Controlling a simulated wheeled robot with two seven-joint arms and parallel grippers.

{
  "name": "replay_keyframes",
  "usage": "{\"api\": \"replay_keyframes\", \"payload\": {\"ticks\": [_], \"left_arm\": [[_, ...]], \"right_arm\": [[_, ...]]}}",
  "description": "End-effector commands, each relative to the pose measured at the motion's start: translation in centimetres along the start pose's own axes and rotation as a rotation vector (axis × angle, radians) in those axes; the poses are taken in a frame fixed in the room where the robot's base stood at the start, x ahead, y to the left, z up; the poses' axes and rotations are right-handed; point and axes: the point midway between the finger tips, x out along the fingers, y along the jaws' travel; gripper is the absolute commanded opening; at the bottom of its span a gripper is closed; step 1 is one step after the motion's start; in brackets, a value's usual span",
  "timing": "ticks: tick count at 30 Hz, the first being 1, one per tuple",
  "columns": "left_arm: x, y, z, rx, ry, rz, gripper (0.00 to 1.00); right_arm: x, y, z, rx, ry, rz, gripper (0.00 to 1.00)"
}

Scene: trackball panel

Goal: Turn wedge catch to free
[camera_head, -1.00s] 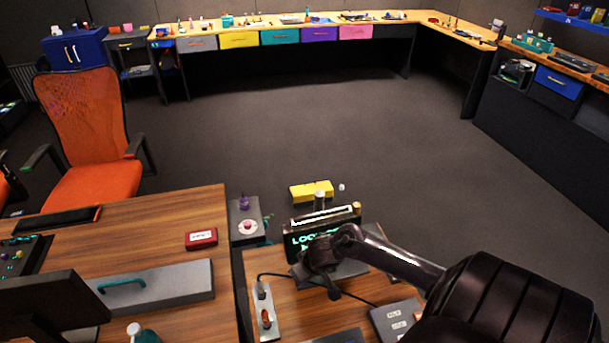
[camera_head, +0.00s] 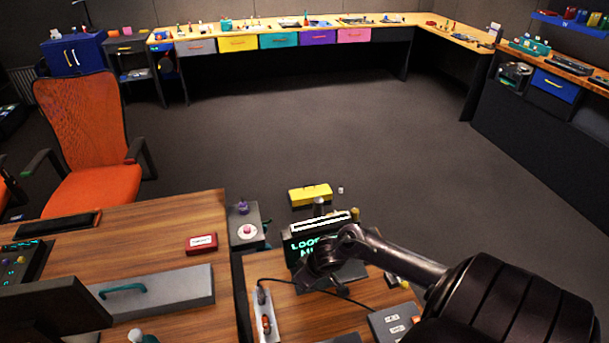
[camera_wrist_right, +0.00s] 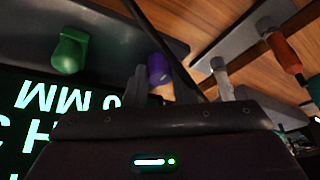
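The panel with a lit green-text display (camera_head: 297,250) stands on the low wooden desk; its text also shows upside down in the right wrist view (camera_wrist_right: 40,118). My right gripper (camera_head: 322,262) is at the panel's front and hides part of it. In the right wrist view a green knob (camera_wrist_right: 69,50) sits on a grey surface, and a purple piece (camera_wrist_right: 158,70) is close beside a grey finger of my right gripper (camera_wrist_right: 142,84). I cannot tell whether they touch, or which part is the wedge catch. The finger opening is not clear. My left gripper is not in view.
A grey power strip (camera_head: 265,315) with a black cable lies left of my right gripper. A grey box with white labels (camera_head: 392,321) is at the right. A grey box with a pink-white button (camera_head: 247,231) and a yellow case (camera_head: 310,195) are behind. Open floor lies beyond.

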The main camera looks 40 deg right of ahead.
Motion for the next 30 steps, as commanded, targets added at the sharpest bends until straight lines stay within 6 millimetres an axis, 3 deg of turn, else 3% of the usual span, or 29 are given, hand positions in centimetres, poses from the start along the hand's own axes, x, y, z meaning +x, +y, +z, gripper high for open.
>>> {"api": "replay_keyframes", "payload": {"ticks": [1,5,14,24,30], "left_arm": [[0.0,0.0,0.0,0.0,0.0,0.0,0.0],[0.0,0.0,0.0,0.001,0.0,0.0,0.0],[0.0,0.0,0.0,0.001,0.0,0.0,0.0],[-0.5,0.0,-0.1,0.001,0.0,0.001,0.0],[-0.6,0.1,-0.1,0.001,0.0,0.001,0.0]], "right_arm": [[0.0,0.0,0.0,-0.001,-0.001,0.0,0.3],[0.0,0.0,0.0,0.0,-0.001,0.0,0.45],[-0.2,0.0,0.0,0.0,0.0,0.0,0.45],[-5.4,0.0,0.1,-0.003,-0.001,0.001,0.45],[-7.5,0.0,0.1,-0.001,-0.001,0.0,0.45]]}}
